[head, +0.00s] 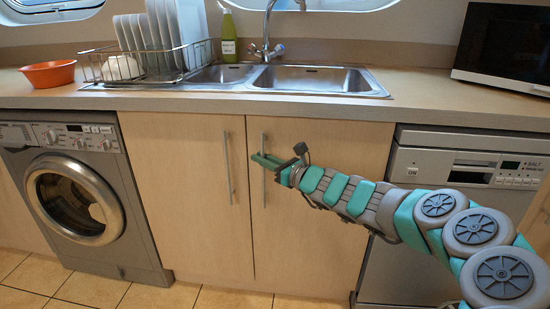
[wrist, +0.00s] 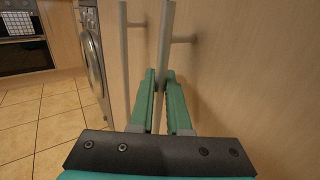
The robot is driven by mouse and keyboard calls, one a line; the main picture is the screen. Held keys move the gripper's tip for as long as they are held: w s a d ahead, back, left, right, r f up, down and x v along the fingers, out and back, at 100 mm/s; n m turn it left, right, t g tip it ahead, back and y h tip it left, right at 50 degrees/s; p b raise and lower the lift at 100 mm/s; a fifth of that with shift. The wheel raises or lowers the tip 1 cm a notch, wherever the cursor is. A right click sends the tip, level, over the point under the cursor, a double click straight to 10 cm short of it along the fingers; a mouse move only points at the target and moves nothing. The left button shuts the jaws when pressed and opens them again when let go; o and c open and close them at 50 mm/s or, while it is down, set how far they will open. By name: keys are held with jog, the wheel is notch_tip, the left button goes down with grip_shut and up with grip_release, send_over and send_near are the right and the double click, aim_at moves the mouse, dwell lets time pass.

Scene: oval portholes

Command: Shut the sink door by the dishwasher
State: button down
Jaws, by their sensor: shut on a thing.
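The sink door by the dishwasher is the pale wooden right-hand door (head: 315,225) under the sink, and it fills the right of the wrist view (wrist: 250,70). In the head view it looks about level with the left door; I cannot tell whether a small gap is left. Its upright bar handle (head: 264,190) is near its left edge and shows in the wrist view (wrist: 165,40). My gripper (head: 262,160) has its green fingers on either side of this handle, shut on it, also in the wrist view (wrist: 160,82). The dishwasher (head: 415,240) is to the right, partly behind my arm.
The left sink door (head: 185,190) has its own handle (head: 227,168) close by. A washing machine (head: 85,190) stands at the left. The worktop (head: 420,105) holds the sink (head: 315,80), dish rack (head: 150,65), orange bowl (head: 50,74) and microwave (head: 505,45). The tiled floor is clear.

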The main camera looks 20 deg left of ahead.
jog(key=shift+w, duration=0.25)
jog(key=c, duration=0.9)
grip_release()
jog(key=shift+w+d, duration=0.1)
jog(key=shift+d, duration=0.05)
jog(key=v, duration=0.7)
jog(key=shift+s+d+b, duration=0.15)
jog(key=shift+s+b, duration=0.15)
jog(key=shift+b, duration=0.1)
jog(key=shift+r, duration=0.15)
